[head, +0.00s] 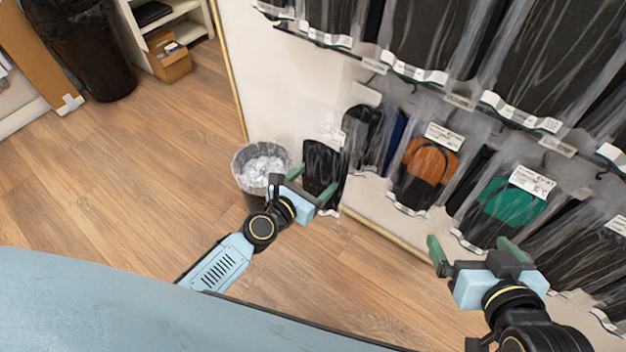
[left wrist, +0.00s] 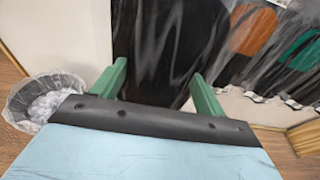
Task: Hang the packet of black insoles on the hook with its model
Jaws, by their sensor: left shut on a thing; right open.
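The packet of black insoles (head: 321,167) is upright, low in front of the left part of the display wall. My left gripper (head: 312,190) is shut on it, and in the left wrist view the packet (left wrist: 165,50) fills the space between the green fingers (left wrist: 160,90). The hook tips there are hard to make out. My right gripper (head: 474,248) is open and empty, in front of the lower packets.
Packets with orange-and-black (head: 425,170) and green-and-black (head: 505,210) insoles hang to the right. A row of large black packets (head: 415,35) hangs above. A lined waste bin (head: 262,168) stands left of the held packet. The wooden floor at left is open.

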